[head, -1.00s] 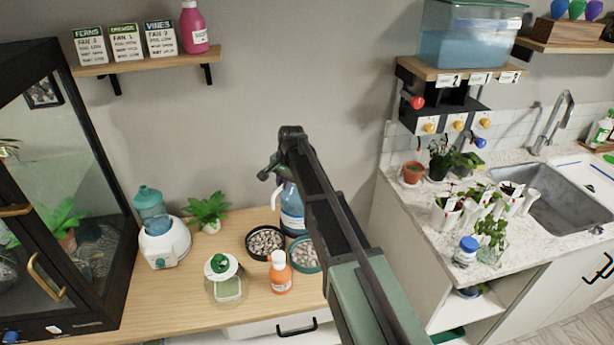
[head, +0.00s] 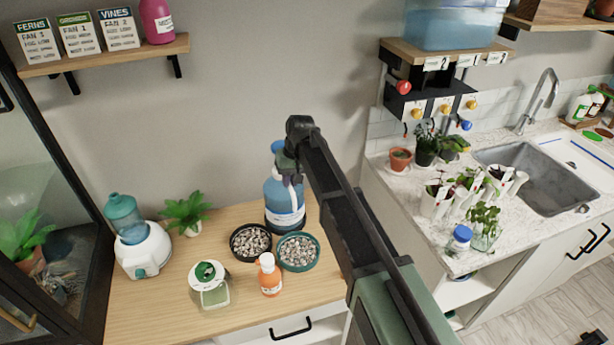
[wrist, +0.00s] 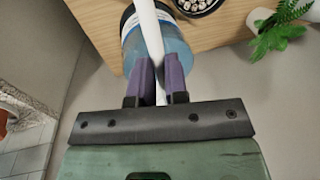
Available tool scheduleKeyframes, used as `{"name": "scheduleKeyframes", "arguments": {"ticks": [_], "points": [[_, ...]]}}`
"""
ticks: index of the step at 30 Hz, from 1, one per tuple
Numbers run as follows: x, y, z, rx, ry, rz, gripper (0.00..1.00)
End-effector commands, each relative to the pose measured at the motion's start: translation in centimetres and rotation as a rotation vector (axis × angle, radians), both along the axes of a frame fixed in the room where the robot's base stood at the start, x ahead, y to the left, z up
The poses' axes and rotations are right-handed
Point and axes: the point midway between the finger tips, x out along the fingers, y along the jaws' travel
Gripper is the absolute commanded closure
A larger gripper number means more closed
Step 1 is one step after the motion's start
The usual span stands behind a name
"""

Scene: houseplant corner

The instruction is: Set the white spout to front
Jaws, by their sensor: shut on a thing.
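A blue jug (head: 284,205) with a white label band stands on the wooden counter, behind the two pebble bowls. My gripper (head: 288,172) is at the top of the jug, hiding part of it. In the wrist view the purple fingers (wrist: 160,84) are shut on a long white spout (wrist: 147,28), which runs between them. The jug's blue body (wrist: 176,52) shows beside and behind the spout.
Two bowls of pebbles (head: 298,268), an orange bottle (head: 269,278) and a white-lidded jar (head: 209,288) stand in front of the jug. A fern (head: 186,212) and a white-and-teal humidifier (head: 141,254) stand to the left. A sink counter (head: 460,262) is at the right.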

Motion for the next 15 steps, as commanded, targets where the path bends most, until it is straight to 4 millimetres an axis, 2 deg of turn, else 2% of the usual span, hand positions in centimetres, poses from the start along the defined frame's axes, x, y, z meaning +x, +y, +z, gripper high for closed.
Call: {"name": "scheduleKeyframes", "arguments": {"ticks": [6, 15], "points": [[-0.35, 0.91, -0.01, -0.001, 0.0, 0.046, 1.0], [-0.36, 0.93, 0.0, -0.001, 0.0, 0.049, 1.0]]}}
